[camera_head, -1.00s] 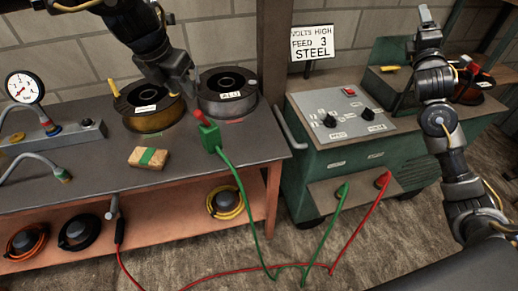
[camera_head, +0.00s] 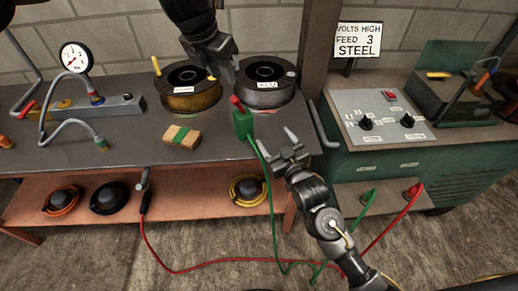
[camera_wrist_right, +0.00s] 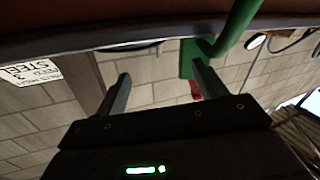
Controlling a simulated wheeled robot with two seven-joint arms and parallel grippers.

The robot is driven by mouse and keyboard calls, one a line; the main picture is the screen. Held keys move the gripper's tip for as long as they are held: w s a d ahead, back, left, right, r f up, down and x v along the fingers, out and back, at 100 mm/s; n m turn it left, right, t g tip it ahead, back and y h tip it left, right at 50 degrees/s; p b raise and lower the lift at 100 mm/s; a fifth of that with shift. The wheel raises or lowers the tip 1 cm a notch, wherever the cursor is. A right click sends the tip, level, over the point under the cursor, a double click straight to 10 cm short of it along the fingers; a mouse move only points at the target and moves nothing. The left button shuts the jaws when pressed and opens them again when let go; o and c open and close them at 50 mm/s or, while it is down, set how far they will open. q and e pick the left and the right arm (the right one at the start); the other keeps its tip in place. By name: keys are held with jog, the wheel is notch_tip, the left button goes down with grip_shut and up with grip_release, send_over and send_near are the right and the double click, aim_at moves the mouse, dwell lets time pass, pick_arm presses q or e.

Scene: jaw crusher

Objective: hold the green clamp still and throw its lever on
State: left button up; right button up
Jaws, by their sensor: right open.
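The green clamp (camera_head: 243,124) stands at the front edge of the grey bench, with a green cable running down from it. Its red lever (camera_head: 236,101) sticks up from its top, tilted left. My left gripper (camera_head: 225,70) hangs above and behind the clamp, apart from it; its jaw opening is unclear. My right gripper (camera_head: 280,146) is open and empty, just right of and below the clamp, in front of the bench edge. In the right wrist view, the clamp (camera_wrist_right: 187,62) and red lever (camera_wrist_right: 195,90) appear beyond the right finger, not between the fingers.
A brass-coloured spool (camera_head: 190,98) and a grey spool (camera_head: 266,95) stand behind the clamp. A gauge (camera_head: 75,57) stands further left. A green welder cabinet (camera_head: 385,150) is at right.

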jog(key=m+y, duration=0.1)
jog(key=m, duration=0.1)
send_near(247, 132)
jog(key=w, duration=0.2)
jog(key=x, duration=1)
jog(key=shift+w+a, duration=0.15)
jog(key=shift+a, duration=0.3)
